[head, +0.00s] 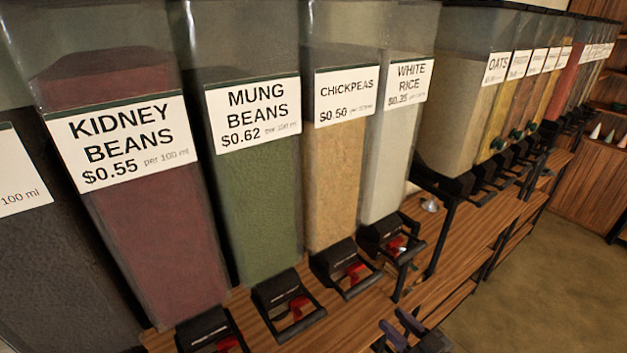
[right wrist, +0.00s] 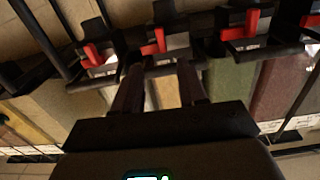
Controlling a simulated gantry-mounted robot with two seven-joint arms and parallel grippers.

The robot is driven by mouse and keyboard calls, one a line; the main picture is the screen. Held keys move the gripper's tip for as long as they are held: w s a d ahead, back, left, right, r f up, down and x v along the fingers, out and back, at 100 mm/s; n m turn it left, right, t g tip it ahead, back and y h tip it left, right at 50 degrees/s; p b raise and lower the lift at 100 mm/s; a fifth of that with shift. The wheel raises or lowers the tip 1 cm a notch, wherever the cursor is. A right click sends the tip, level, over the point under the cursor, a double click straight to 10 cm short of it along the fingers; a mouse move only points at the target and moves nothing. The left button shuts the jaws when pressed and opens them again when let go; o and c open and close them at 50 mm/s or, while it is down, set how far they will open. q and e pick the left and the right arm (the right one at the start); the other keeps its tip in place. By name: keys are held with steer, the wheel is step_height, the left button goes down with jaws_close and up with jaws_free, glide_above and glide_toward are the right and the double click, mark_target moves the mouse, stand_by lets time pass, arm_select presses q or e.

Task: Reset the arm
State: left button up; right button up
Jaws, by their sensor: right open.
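My right gripper (head: 401,328) shows at the bottom edge of the head view, below and in front of the white rice dispenser (head: 391,160). In the right wrist view its two fingers (right wrist: 159,86) stand apart with nothing held between them. They point toward the black dispenser spouts with red levers (right wrist: 154,42); whether a finger touches a spout bar I cannot tell. My left gripper is not in view.
Kidney beans (head: 160,240), mung beans (head: 258,200) and chickpeas (head: 335,180) dispensers stand in a row on a wooden shelf (head: 480,225). An oats dispenser (head: 455,110) and several others continue at the right. Open floor (head: 530,290) lies at lower right.

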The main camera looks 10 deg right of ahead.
steer(key=s+a+m+h+p, duration=0.2)
steer(key=s+a+m+p, duration=0.2)
steer(key=s+a+p, duration=0.15)
steer(key=s+d+f+g+h+p, duration=0.1)
steer(key=s+f+g+h, duration=0.1)
steer(key=s+g, duration=0.4)
steer(key=s+d+f+n+g+h+p, duration=0.1)
steer(key=s+g, duration=0.5)
steer(key=s, duration=0.7)
steer(key=shift+f+g+h+p, duration=0.3)
steer(key=shift+f+h, duration=0.55)
steer(key=shift+h, duration=0.15)
stand_by(0.8)
